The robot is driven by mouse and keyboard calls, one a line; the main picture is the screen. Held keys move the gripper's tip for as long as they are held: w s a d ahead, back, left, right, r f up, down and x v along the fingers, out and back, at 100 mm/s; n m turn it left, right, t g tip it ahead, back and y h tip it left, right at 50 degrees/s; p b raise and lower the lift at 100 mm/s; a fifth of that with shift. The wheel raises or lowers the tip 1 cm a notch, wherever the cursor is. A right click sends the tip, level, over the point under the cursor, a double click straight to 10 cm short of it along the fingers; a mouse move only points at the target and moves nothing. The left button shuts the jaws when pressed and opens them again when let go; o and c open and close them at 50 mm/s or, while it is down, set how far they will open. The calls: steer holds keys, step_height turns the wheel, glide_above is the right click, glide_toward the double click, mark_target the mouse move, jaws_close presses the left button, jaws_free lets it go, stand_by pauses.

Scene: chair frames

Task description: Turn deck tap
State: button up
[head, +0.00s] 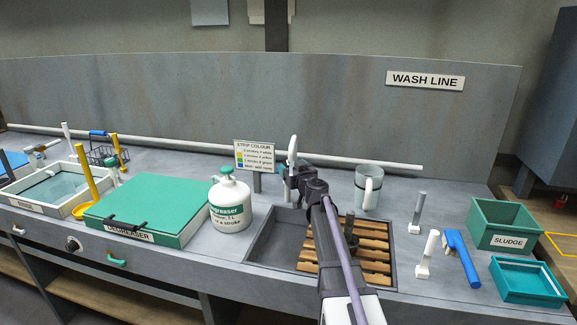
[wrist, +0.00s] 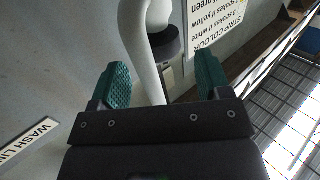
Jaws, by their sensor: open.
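The deck tap shows in the head view as a white upright piece (head: 292,150) behind the sink. In the wrist view its white curved pipe (wrist: 142,50) runs down between my two green finger pads, with a dark round collar (wrist: 166,43) beside it. My gripper (head: 288,172) is at the tap, partly hidden by my own arm; the wrist view shows it open (wrist: 162,82). A gap shows between the pipe and each pad, wider on the right. I cannot tell the exact depth of the pipe between the fingers. The tap's base is hidden.
A strip colour sign (head: 254,156) stands just left of the tap. A white degreaser jug (head: 230,206) and a green-lidded degreaser tank (head: 150,212) are further left. The sink holds a wooden slatted rack (head: 375,252). A clear mug (head: 367,188) stands right of my gripper.

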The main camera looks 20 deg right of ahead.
mark_target(290, 165)
steer(key=w, duration=0.3)
